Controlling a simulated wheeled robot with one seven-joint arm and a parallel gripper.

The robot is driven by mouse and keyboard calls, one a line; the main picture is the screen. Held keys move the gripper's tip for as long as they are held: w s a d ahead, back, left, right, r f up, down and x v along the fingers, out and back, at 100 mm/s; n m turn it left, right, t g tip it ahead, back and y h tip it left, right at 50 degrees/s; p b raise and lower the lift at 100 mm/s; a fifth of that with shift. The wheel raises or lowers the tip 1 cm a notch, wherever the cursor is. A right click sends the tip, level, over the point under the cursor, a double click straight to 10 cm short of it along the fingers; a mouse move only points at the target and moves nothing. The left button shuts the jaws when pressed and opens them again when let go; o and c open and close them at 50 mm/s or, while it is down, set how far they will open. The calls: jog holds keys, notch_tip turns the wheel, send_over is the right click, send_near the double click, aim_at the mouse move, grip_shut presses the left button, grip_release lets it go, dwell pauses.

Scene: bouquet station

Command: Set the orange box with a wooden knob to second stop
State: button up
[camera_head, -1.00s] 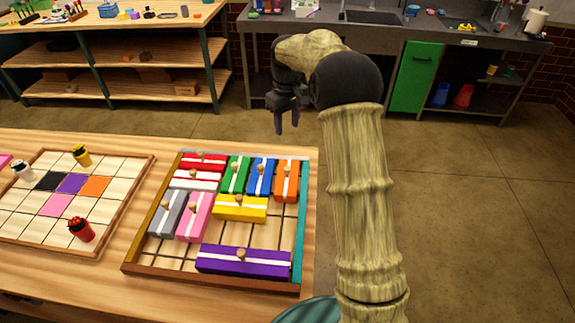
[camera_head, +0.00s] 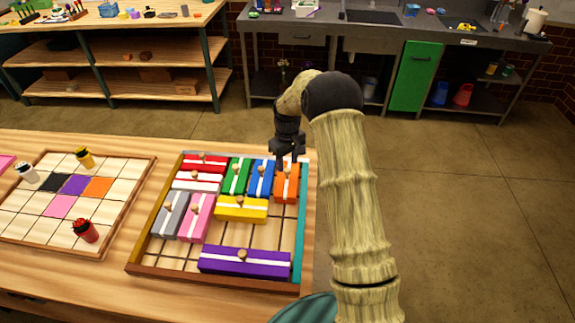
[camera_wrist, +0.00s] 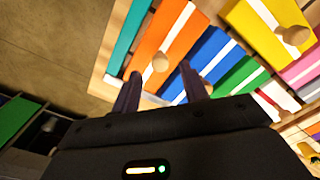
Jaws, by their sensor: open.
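The orange box (camera_head: 287,189) with a white stripe and a wooden knob stands at the back right of the wooden tray (camera_head: 170,275), beside the teal right edge. In the wrist view the orange box (camera_wrist: 148,57) and its wooden knob (camera_wrist: 161,62) show just beyond my fingertips. My gripper (camera_head: 289,163) is open and empty. It hangs above the tray's back right corner, over the far end of the orange box. In the wrist view the fingers of my gripper (camera_wrist: 166,84) are apart, with the knob ahead of them and not between them.
The blue box (camera_head: 261,179) stands left of the orange one, with the green box (camera_head: 235,176) beyond it. The yellow box (camera_head: 232,208) and purple box (camera_head: 225,261) lie nearer the front. Bare tray cells show in front of the orange box, down the right side.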

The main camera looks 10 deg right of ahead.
aim_at(287, 170)
jog(key=shift+f, duration=1.6)
grip_shut()
